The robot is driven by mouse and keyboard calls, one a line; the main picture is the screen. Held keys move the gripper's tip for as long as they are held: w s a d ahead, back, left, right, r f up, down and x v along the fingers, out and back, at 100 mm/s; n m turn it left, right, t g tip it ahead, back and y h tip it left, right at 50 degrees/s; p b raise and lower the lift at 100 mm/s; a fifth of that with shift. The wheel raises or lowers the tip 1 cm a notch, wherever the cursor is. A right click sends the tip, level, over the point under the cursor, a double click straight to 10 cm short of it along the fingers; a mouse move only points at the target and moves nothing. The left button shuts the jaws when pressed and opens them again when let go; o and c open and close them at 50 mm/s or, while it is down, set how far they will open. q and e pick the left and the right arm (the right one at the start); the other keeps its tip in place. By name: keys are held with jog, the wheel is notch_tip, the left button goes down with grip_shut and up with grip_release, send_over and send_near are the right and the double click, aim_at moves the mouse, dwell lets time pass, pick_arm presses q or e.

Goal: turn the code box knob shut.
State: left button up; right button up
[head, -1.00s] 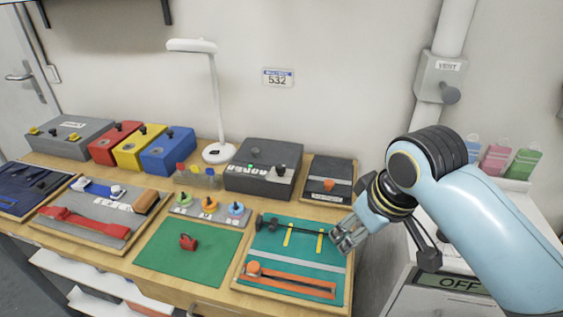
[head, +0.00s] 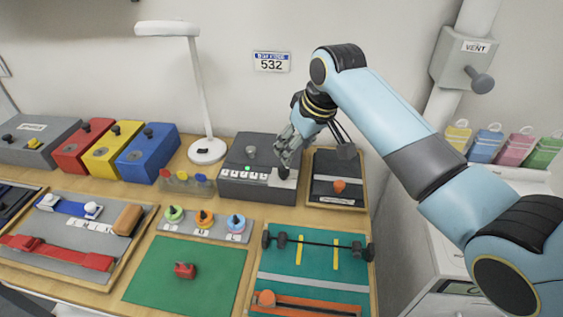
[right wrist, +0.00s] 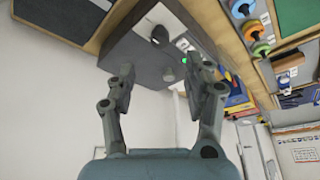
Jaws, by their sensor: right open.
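The code box (head: 256,185) is a dark grey box at the back of the bench. Its top carries a grey dial (head: 251,151), a lit green lamp (head: 247,168) and a row of white code windows (head: 243,174). My right gripper (head: 284,165) is over the box's right part, near the pale knob plate (head: 284,180). It hides the dark knob in the head view. In the right wrist view the knob (right wrist: 160,35) shows beyond the open, empty fingers (right wrist: 160,80), apart from them. My left gripper is out of view.
A white lamp (head: 207,150) and small coloured-cap bottles (head: 185,182) stand left of the box. A tray with an orange knob (head: 339,186) sits close at its right. Red, yellow and blue boxes (head: 147,155) stand further left. The green mat (head: 165,255) is mostly clear.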

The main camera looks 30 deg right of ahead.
aim_at(285, 168)
jog(key=x, duration=0.5)
jog(key=shift+a+f, duration=0.1)
jog(key=shift+f, duration=0.05)
jog(key=x, duration=0.3)
jog(key=shift+w+f, duration=0.2)
jog(key=shift+f, duration=0.15)
jog(key=shift+w+f, duration=0.15)
jog(key=shift+f, duration=0.25)
jog(key=c, duration=0.5)
grip_shut()
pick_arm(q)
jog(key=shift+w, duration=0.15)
